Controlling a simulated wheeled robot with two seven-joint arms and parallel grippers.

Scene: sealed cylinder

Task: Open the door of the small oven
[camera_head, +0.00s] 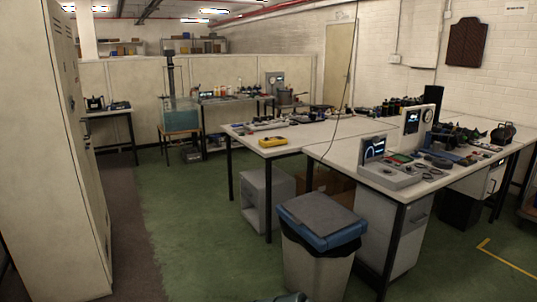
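I cannot clearly make out a small oven or its door. A pale grey box (272,192) stands on the floor under the near end of the middle table, but I cannot tell what it is. A small grey unit with a round dial (274,80) stands on the far bench by the partition, too small to identify. Neither of my grippers is recognisable in view. Only a small dark shape shows at the bottom edge, and I cannot tell what it is.
A tall beige cabinet (55,150) stands close on the left. Green floor (190,220) between cabinet and tables is clear.

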